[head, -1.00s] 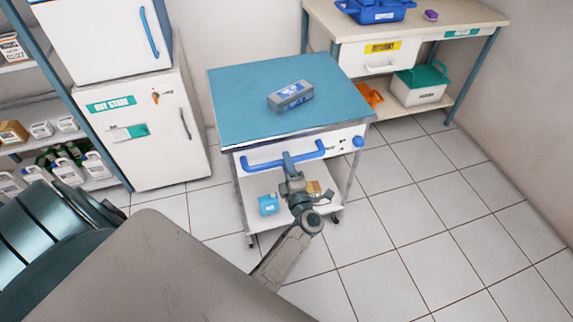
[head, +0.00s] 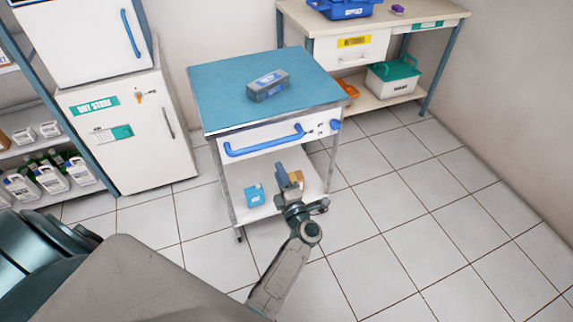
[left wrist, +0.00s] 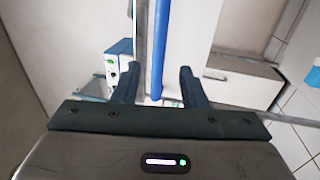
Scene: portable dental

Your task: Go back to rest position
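My left gripper (head: 282,170) is in front of the cart (head: 222,82), below and apart from the cart's blue handle (head: 265,142). In the left wrist view the two fingers of the left gripper (left wrist: 156,82) stand wide apart. The blue handle (left wrist: 158,45) shows beyond and between them, not gripped. Nothing is held. My right gripper is in neither view.
A grey-blue case (head: 268,85) lies on the cart top. A blue container (head: 255,195) stands on the lower shelf. A white cabinet (head: 135,140) is at left, a workbench (head: 430,18) at back right. Tiled floor is clear at right.

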